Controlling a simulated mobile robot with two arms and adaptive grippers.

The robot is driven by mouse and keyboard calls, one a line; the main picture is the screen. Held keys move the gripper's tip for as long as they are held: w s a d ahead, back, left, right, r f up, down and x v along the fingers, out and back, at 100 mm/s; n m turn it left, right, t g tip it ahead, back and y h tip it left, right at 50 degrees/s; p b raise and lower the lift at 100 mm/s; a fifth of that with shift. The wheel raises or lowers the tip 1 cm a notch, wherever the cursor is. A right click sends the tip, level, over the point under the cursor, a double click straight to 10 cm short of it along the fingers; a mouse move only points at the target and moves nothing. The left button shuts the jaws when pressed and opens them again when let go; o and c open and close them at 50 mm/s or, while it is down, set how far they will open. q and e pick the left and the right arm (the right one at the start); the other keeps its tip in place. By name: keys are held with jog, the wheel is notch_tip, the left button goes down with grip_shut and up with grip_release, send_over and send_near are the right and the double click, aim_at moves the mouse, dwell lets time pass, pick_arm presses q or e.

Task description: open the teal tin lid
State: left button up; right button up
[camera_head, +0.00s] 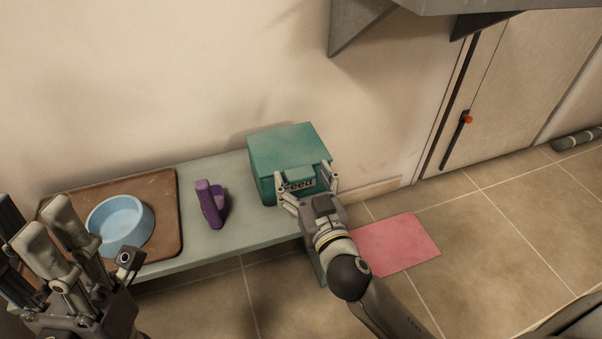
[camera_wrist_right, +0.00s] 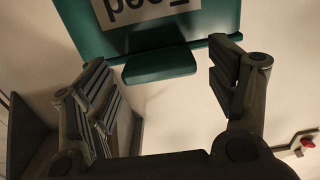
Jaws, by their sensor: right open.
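The teal tin (camera_head: 265,172) stands at the right end of a pale bench against the wall, with its lid (camera_head: 288,143) shut. In the right wrist view the label (camera_wrist_right: 150,10) appears upside down, and a teal tab (camera_wrist_right: 160,64) juts from the lid's edge. My right gripper (camera_head: 306,183) is open at the tin's front, its fingers on either side of the tab in the right wrist view (camera_wrist_right: 165,88). Contact cannot be told. My left gripper (camera_head: 50,245) is at the lower left, apart from the tin; its fingers look spread and empty.
A brown tray (camera_head: 165,215) with a light blue bowl (camera_head: 122,222) is on the bench's left part. A purple object (camera_head: 209,203) stands between tray and tin on the bench (camera_head: 250,228). A pink mat (camera_head: 405,243) lies on the tiled floor. A grey shelf (camera_head: 400,12) overhangs above right.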

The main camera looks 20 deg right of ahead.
jog(key=shift+w, duration=0.75)
jog(key=c, duration=1.4)
